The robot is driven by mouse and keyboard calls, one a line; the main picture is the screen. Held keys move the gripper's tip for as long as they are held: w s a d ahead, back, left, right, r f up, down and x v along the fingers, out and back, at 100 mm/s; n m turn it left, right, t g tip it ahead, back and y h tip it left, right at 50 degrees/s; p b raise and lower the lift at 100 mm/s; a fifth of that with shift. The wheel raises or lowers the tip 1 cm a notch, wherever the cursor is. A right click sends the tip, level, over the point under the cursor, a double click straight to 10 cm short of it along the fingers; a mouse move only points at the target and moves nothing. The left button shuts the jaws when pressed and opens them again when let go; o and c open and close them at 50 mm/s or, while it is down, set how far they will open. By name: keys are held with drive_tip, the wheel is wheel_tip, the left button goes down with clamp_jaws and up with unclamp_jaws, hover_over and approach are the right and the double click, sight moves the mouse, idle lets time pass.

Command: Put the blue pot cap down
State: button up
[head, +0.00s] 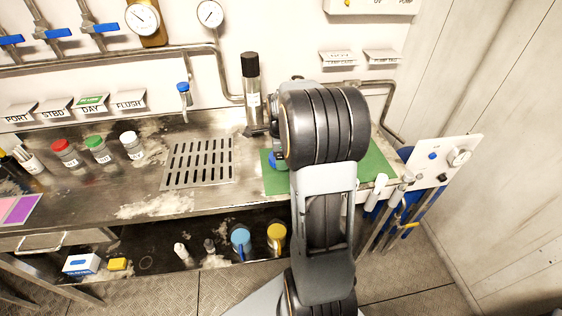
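A small blue round thing (275,159), perhaps the blue pot cap or a pot wearing it, shows at the left edge of my arm, over the green mat (274,184). My arm covers part of it, so I cannot tell whether it is held or resting on the mat. My gripper is hidden behind my own arm, and its fingers do not show. The middle of the green mat is hidden too.
Pots with red (64,152), green (97,149) and white (131,145) caps stand left on the steel counter (90,195). A slotted drain (199,163) lies mid-counter. A dark-topped cylinder (252,95) stands behind. Blue (240,240) and yellow (276,236) containers sit on the lower shelf.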

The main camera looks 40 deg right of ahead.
drive_tip(key=shift+w+f, duration=0.1)
drive_tip(key=shift+f, duration=1.55)
drive_tip(key=shift+f, duration=0.2)
drive_tip(key=o, duration=1.1)
drive_tip(key=shift+r, duration=0.15)
